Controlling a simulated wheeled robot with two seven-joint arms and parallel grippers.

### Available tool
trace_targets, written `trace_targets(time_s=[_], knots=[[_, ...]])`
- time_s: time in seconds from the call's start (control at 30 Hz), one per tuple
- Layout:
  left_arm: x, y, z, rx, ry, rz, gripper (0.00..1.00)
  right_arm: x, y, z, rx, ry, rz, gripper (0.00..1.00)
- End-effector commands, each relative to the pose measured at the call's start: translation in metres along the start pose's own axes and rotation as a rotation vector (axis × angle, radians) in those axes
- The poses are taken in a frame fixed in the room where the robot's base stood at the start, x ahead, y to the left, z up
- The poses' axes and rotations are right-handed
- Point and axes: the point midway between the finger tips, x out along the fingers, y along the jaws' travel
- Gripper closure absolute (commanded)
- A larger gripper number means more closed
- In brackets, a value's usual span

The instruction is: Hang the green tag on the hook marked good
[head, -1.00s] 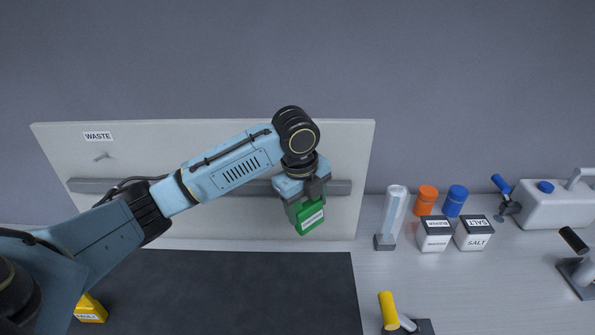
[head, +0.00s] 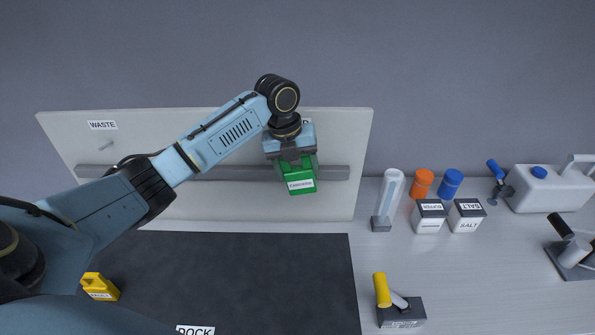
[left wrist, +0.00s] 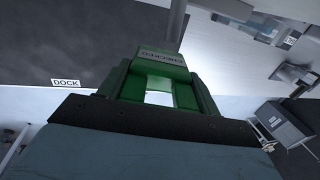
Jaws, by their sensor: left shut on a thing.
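The green tag (head: 299,181) is held in my left gripper (head: 294,162), in front of the pale board (head: 210,215). It hangs below the jaws with its white label facing out. In the left wrist view the tag (left wrist: 163,62) fills the space ahead of the jaws, with an opening through it. A label on the board (head: 306,122) is mostly hidden behind my wrist; only its right end shows. I cannot see a hook under it. The left hook (head: 106,146) under the WASTE label (head: 102,125) is bare. My right gripper is not in view.
A grey rail (head: 230,173) crosses the board behind the tag. A dark mat (head: 260,280) lies below, with a yellow tag (head: 100,287) at its left and a DOCK label (head: 195,330). Bottles, salt and buffer boxes and a white jug (head: 545,190) stand right.

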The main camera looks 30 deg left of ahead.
Motion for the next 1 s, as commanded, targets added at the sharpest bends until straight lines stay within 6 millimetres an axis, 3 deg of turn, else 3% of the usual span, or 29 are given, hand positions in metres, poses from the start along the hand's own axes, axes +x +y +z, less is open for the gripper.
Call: trace_targets(time_s=[0.57, 0.7, 1.0], knots=[[0.002, 0.001, 0.038, -0.006, -0.006, -0.001, 0.60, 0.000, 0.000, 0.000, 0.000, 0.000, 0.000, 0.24], [0.003, 0.001, 0.045, -0.005, -0.005, -0.001, 0.60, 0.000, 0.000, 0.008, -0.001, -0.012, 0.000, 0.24], [0.006, 0.001, 0.061, -0.003, 0.001, 0.001, 0.60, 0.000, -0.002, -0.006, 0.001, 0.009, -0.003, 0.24]])
